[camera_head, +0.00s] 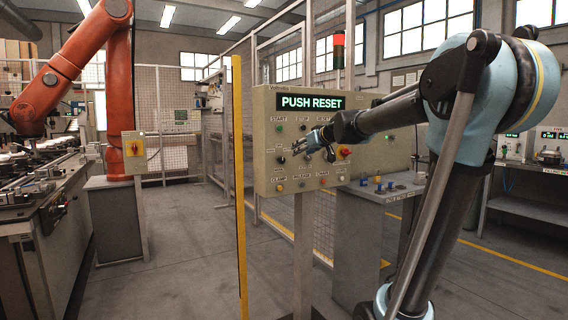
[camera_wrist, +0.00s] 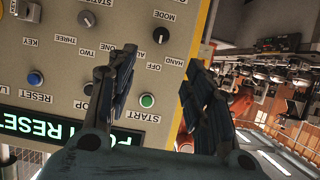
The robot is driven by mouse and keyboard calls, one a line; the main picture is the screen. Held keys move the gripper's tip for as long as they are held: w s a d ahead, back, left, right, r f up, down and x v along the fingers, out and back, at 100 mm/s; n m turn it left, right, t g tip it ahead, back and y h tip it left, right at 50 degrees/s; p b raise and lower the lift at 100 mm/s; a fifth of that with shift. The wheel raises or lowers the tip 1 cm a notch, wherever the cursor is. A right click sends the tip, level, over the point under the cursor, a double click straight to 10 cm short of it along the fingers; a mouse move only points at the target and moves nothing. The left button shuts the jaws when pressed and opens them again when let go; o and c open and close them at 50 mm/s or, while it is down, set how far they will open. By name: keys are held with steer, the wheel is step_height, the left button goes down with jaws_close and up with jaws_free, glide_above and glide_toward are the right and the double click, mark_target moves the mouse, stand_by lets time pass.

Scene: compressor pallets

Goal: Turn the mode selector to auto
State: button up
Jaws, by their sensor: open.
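The mode selector is a black round knob (camera_wrist: 160,35) on the beige control panel (camera_wrist: 60,70), with MODE, HAND and OFF printed around it. The wrist view shows the panel upside down. The knob has a small pale mark, but I cannot tell surely which setting it points to. In the head view the knob (camera_head: 282,160) is at the panel's lower left. My gripper (camera_wrist: 160,62) is open and empty. Its fingers stand in front of the panel, apart from the knob, which shows between and beyond the tips. In the head view my gripper (camera_head: 316,146) is right of the knob.
The panel's display (camera_head: 311,102) reads PUSH RESET. A green button (camera_wrist: 147,100), a blue button (camera_wrist: 35,78) and another black knob (camera_wrist: 87,18) are nearby. A yellow post (camera_head: 238,180) stands left of the panel. An orange robot arm (camera_head: 75,60) is farther left.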

mark_target(283, 159)
steer(key=x, duration=1.6)
steer(key=shift+w+a+f, duration=0.15)
steer(key=shift+w+f, duration=0.05)
steer(key=shift+w, duration=0.1)
steer(key=c, duration=1)
